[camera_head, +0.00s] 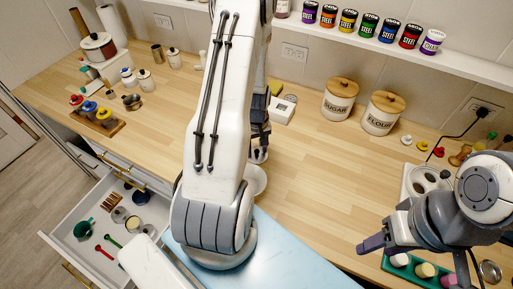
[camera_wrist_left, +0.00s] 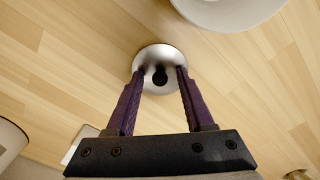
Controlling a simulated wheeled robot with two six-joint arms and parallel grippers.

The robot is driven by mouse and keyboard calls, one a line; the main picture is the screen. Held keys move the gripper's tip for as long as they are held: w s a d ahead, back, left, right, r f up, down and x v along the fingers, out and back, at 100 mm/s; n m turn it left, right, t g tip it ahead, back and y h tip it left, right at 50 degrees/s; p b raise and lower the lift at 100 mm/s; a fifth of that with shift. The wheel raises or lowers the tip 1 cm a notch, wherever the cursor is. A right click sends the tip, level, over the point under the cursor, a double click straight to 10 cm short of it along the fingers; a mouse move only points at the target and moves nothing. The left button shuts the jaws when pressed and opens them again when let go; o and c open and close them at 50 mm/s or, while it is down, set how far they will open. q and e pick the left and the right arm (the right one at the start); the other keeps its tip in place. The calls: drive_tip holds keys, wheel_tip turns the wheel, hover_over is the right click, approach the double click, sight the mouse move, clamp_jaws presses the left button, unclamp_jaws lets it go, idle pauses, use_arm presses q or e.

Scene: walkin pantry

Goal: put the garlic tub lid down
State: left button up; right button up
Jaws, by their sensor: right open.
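A small round silvery lid (camera_wrist_left: 160,55) with a dark knob is over the wooden counter in the left wrist view. My left gripper (camera_wrist_left: 161,70) has its two purple fingers spread on either side of the knob, with gaps showing between knob and fingers. Whether the lid touches the counter is hard to tell. In the head view my left gripper (camera_head: 260,140) points down at mid-counter, and the lid (camera_head: 258,157) shows only partly below it. My right gripper (camera_head: 410,262) is open and empty at the lower right. I cannot make out the garlic tub for sure.
A white round dish (camera_head: 256,178) stands close by, partly behind my left arm. Sugar (camera_head: 339,103) and flour (camera_head: 381,115) canisters stand at the back. A green tray (camera_head: 420,279) lies below my right gripper. A drawer (camera_head: 85,252) is open at left. The centre-right counter is clear.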

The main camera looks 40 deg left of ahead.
sight(257, 151)
use_arm(q)
drive_tip(key=shift+r, duration=0.3)
drive_tip(key=shift+w+r, duration=0.1)
drive_tip(key=shift+r, duration=0.2)
wheel_tip(257, 151, up, 11)
drive_tip(key=b, duration=0.2)
drive_tip(key=d+r+m, duration=0.4)
drive_tip(key=d, duration=0.6)
drive_tip(key=s+d+r+m, duration=0.3)
drive_tip(key=d+m, duration=0.3)
drive_tip(key=d, duration=0.5)
drive_tip(key=s+d+r+m+h, duration=0.1)
drive_tip(key=s+d+r+m, duration=0.1)
drive_tip(key=s+d+m, duration=0.7)
drive_tip(key=s, duration=0.4)
drive_tip(key=shift+s+d+r, duration=0.25)
drive_tip(key=shift+d+r, duration=0.05)
drive_tip(key=shift+d, duration=0.05)
